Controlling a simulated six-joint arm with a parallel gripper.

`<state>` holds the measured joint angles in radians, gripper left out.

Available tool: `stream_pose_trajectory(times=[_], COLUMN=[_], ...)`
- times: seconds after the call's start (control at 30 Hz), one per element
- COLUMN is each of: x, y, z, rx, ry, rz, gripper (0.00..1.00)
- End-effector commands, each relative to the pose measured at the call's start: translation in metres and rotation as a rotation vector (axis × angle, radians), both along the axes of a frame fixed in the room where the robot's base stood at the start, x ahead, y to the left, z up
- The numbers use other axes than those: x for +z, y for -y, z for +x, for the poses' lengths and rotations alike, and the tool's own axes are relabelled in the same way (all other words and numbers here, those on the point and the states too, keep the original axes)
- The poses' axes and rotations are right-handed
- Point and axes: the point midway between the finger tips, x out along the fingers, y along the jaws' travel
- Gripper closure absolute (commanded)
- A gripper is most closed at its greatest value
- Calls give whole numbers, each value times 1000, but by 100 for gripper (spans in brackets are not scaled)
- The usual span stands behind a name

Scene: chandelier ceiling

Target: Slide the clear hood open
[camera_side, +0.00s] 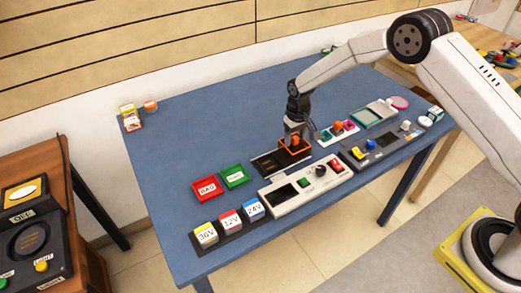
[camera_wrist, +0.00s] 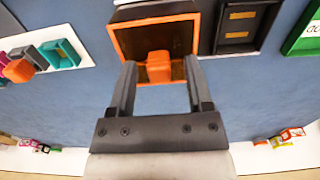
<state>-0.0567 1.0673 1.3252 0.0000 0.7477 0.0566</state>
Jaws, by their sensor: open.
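The hood (camera_wrist: 150,38) is a dark see-through panel in an orange frame, with an orange knob (camera_wrist: 158,68) near its edge closest to my gripper in the wrist view. In the side view the orange-framed hood (camera_side: 283,160) sits on the right part of a black base (camera_side: 264,166). My gripper (camera_wrist: 160,64) is open, with one finger on each side of the knob. I cannot tell whether the fingers touch it. In the side view my gripper (camera_side: 295,138) points down over the hood and hides part of it.
The blue table (camera_side: 200,130) holds red (camera_side: 206,188) and green (camera_side: 234,176) trays left of the base. A white control panel (camera_side: 305,185) stands in front, and a small board with colored parts (camera_side: 338,130) is to the right. The table's back left is mostly clear.

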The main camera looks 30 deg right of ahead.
Motion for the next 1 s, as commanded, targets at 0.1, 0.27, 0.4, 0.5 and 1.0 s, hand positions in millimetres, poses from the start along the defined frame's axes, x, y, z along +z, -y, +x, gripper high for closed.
stream_pose_trajectory(times=[0.1, 0.27, 0.4, 0.5, 1.0], x=[2, 12, 27, 40, 78], y=[0, 0, 0, 0, 0], z=[0, 0, 0, 1, 0], rx=[0, 0, 0, 0, 0], ry=[0, 0, 2, 2, 0], rz=[0, 0, 0, 0, 0], gripper=[35, 35, 35, 35, 35])
